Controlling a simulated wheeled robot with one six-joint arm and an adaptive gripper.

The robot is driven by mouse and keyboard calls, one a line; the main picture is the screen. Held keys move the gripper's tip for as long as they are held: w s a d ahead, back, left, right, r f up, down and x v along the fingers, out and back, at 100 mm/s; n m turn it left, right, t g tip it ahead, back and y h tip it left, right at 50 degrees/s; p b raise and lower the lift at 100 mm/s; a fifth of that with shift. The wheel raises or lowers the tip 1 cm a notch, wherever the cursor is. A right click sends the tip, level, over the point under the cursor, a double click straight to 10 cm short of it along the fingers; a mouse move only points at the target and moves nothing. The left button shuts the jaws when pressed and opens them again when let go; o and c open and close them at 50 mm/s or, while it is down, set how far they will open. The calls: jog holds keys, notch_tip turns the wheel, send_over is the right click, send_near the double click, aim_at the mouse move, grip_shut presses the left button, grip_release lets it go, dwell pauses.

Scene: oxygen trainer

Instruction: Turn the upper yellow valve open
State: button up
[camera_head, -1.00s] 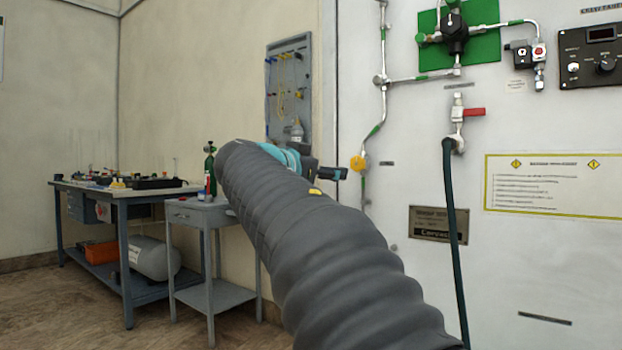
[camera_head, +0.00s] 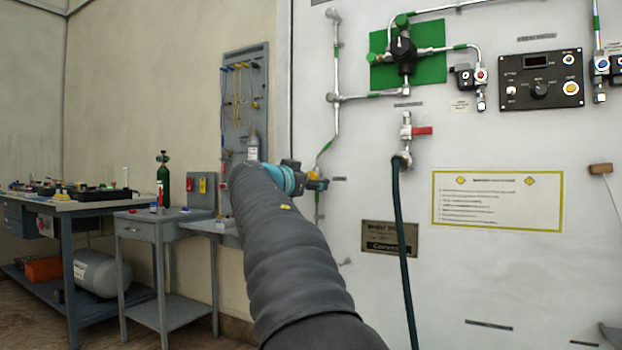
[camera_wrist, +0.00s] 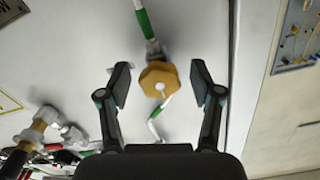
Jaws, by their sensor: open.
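The yellow valve (camera_wrist: 160,80) is a many-sided knob on a thin pipe with green bands, mounted on the white panel (camera_head: 480,270). In the wrist view it sits centred between the two black fingers of my gripper (camera_wrist: 160,73). The fingers are open, with a visible gap on each side of the knob. I cannot tell how far the fingertips are from it in depth. In the head view my gripper (camera_head: 318,184) is at the pipe and largely hides the knob. A second yellow valve cannot be made out clearly.
A red-handled valve (camera_head: 421,131) with a dark hose (camera_head: 403,260) is right of my arm. Above it is a black regulator knob (camera_head: 403,48) on a green plate. A workbench (camera_head: 75,205) and small grey table (camera_head: 150,222) stand at the left, with a tool board (camera_head: 236,80) behind.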

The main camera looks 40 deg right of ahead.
jog(key=shift+w+d, duration=0.15)
jog(key=shift+d, duration=0.15)
jog(key=c, duration=1.1)
jog(key=shift+n+b, duration=0.4)
jog(key=shift+n, duration=2)
jog(key=shift+c, duration=0.2)
jog(key=o, duration=1.1)
jog(key=shift+o, duration=0.2)
jog(key=v, duration=1.2)
